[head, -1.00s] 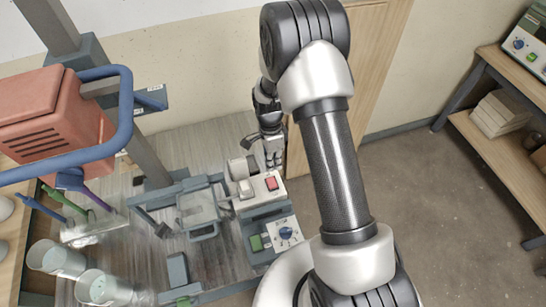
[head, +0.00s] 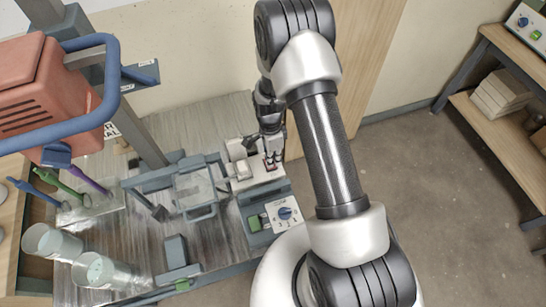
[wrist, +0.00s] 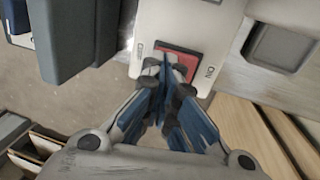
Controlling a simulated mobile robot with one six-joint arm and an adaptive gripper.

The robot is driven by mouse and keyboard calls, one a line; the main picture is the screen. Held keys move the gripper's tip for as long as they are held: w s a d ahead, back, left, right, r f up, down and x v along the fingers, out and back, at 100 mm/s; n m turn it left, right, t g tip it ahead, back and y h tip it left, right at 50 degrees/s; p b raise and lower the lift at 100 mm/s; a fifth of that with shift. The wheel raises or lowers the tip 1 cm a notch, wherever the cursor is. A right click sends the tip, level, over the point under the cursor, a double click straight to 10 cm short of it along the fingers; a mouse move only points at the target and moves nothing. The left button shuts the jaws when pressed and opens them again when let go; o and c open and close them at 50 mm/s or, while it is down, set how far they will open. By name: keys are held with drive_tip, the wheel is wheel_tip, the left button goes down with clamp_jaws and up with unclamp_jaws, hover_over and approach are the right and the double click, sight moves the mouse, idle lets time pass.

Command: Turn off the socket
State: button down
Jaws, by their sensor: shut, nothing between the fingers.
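The socket is a white box (head: 258,181) on the bench, with a pale plug at its left. Its red rocker switch (wrist: 188,59) shows in the wrist view, partly covered by my fingers. The word ON is printed to the right of the rocker, and a smaller mark I cannot read clearly is at its left. My gripper (wrist: 167,64) is shut and empty, its tips over the rocker's left and middle part. In the head view my gripper (head: 271,160) hides most of the rocker. I cannot tell whether the tips touch it or which side is pressed.
A grey control box with a blue dial (head: 285,213) and a green button (head: 254,224) stands in front of the socket. A clear-lidded grey frame (head: 197,187) is to its left. Glass buckets (head: 100,270) and a red machine (head: 45,95) are further left. Floor lies to the right.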

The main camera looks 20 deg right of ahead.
drive_tip(key=shift+s+f, duration=0.15)
drive_tip(key=shift+w, duration=1)
drive_tip(key=shift+s, duration=0.1)
